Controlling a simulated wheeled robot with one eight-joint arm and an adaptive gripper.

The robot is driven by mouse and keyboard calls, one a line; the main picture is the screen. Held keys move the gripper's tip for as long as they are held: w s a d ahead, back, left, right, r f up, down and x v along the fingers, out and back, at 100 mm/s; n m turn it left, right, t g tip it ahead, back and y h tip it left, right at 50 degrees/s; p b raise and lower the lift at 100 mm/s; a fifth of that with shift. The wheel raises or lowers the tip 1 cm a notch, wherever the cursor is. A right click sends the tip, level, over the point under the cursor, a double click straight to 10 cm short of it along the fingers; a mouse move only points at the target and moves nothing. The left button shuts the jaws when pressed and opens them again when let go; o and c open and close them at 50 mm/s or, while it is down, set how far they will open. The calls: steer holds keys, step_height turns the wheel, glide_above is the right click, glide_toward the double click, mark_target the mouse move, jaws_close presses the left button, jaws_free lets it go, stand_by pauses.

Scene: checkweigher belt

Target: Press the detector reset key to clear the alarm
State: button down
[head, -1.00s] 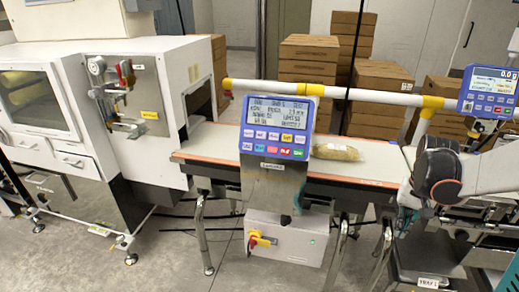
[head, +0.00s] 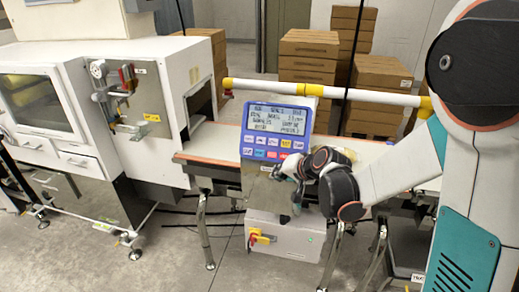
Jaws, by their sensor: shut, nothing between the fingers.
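The blue control panel (head: 277,130) stands on a post in front of the belt, with a lit text screen (head: 277,119) and two rows of keys (head: 265,147) below it. Most keys are pale; a few are coloured, including a yellow one. The labels are too small for me to tell which is the reset key. My gripper (head: 279,177) is in front of the panel's lower right, just below the key rows, shut and empty. My gripper and wrist hide the bottom right of the panel; whether the fingertips touch it I cannot tell.
The conveyor belt (head: 207,159) runs behind the panel. A yellow-white guard rail (head: 275,87) crosses above it. A white machine cabinet (head: 100,110) stands left. A box with a red-yellow switch (head: 262,238) hangs below the panel. Cartons (head: 308,52) are stacked behind.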

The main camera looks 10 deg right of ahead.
mark_target(260, 153)
steer(key=w+a+r+t+y+p, duration=0.1)
steer(key=a+r, duration=0.3)
steer(key=a, duration=0.4)
steer(key=shift+a+r+t+y, duration=0.2)
steer(key=shift+t+y, duration=0.2)
steer(key=shift+t, duration=0.1)
steer(key=shift+w+f, duration=0.1)
steer(key=shift+w, duration=0.1)
steer(key=shift+w+d+f+b, duration=0.45)
steer(key=shift+w+f, duration=0.2)
steer(key=shift+w, duration=0.55)
steer(key=shift+w+d+f+b, duration=0.35)
steer(key=shift+w+d+f, duration=0.25)
steer(key=shift+w, duration=0.55)
steer(key=shift+w+d+f+b, duration=0.45)
steer(key=shift+w+f, duration=0.25)
steer(key=shift+w, duration=0.5)
steer(key=shift+w, duration=0.1)
steer(key=shift+w+d+f, duration=0.15)
steer(key=shift+w+f, duration=0.05)
steer(key=shift+w, duration=0.1)
